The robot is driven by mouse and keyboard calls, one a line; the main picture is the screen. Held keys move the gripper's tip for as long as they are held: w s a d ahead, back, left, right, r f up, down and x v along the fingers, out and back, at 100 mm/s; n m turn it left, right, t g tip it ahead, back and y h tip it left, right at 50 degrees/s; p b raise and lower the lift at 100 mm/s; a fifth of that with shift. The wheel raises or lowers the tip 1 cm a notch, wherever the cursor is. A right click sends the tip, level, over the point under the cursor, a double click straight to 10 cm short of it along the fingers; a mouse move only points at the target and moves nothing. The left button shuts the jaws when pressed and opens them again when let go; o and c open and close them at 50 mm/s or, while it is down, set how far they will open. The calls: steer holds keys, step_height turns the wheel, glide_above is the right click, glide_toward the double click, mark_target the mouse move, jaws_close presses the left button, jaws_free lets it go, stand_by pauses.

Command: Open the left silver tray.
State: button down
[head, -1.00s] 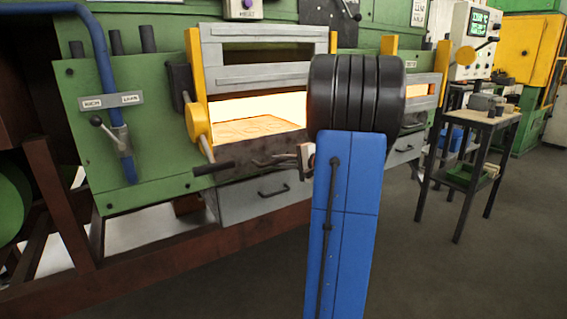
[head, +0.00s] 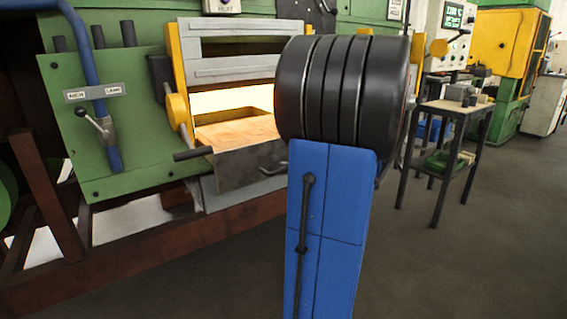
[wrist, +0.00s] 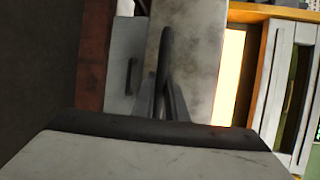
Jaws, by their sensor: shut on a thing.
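The left silver tray (head: 235,169) stands partly out of the glowing furnace opening in the head view. Its grey front panel also fills the upper middle of the wrist view (wrist: 195,60). In the wrist view my gripper (wrist: 162,98) is shut on this handle. My arm hides the gripper in the head view.
A lower grey drawer (head: 212,195) sits beneath the tray. A yellow-hubbed lever (head: 178,108) with a black grip stands left of the opening. A dark side table (head: 455,112) stands to the right. The floor between it and my arm is clear.

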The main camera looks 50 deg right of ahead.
steer(key=shift+s+a, duration=0.25)
steer(key=shift+s, duration=0.7)
steer(key=shift+s+a, duration=0.2)
steer(key=shift+s, duration=0.75)
steer(key=shift+s+a, duration=0.25)
steer(key=shift+s, duration=0.7)
steer(key=shift+r, duration=0.1)
steer(key=c, duration=1.8)
jaws_free()
steer(key=shift+o, duration=0.2)
steer(key=shift+s, duration=0.1)
steer(key=v, duration=1.7)
steer(key=shift+s+d, duration=0.15)
steer(key=shift+d, duration=0.05)
